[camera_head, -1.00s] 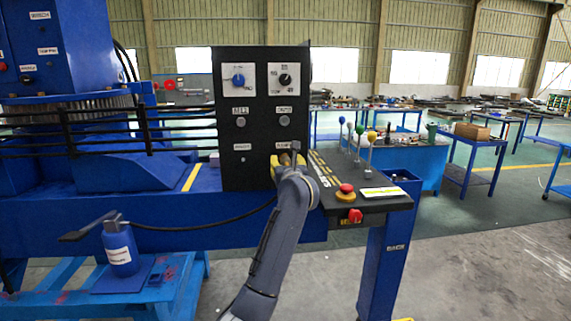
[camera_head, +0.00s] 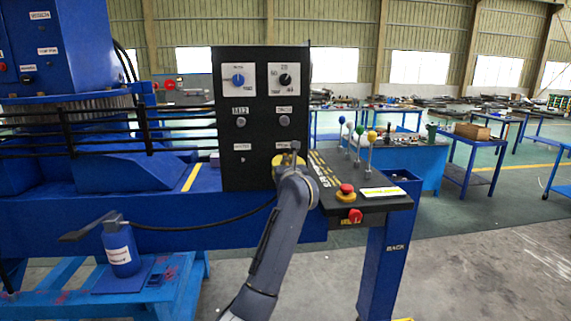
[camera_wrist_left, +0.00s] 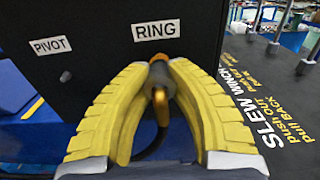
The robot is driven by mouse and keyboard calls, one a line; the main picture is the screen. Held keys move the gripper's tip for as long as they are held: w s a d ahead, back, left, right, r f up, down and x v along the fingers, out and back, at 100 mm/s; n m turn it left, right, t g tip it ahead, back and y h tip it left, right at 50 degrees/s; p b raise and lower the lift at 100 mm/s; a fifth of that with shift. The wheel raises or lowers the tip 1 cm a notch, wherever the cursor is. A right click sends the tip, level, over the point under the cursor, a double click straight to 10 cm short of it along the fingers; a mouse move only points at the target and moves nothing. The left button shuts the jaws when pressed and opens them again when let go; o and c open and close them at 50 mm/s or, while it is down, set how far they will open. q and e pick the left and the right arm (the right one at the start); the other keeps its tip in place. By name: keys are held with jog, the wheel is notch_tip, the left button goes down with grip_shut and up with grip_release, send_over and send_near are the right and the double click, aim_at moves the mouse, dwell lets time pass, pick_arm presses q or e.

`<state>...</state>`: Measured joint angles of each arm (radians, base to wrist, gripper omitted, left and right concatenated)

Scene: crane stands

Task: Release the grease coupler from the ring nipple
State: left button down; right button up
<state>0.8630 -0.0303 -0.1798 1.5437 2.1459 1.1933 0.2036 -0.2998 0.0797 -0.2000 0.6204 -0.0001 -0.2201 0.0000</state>
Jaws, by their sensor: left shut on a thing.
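My left gripper (camera_wrist_left: 157,95) has its two yellow fingers shut on the grease coupler (camera_wrist_left: 159,75), a dark cylinder with an orange-brown lever hanging below it. The coupler sits just under the RING label on the black panel (camera_wrist_left: 95,85). Its far end meets the panel, and the ring nipple itself is hidden behind it. A dark hose (camera_wrist_left: 152,143) curves down from the coupler between the fingers. In the head view the left gripper (camera_head: 288,160) is at the panel's lower right, and my arm hides the coupler. My right gripper is not in view.
A blue grease pump (camera_head: 121,248) with a dark handle stands on a blue table at left, with a black hose (camera_head: 205,225) running toward the panel. A control desk (camera_head: 355,196) with lever knobs and a red mushroom button is close to the right of my arm.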

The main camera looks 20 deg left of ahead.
pick_arm(q)
jog(key=shift+s+d, duration=0.1)
jog(key=shift+s, duration=0.1)
jog(key=shift+v, duration=1.75)
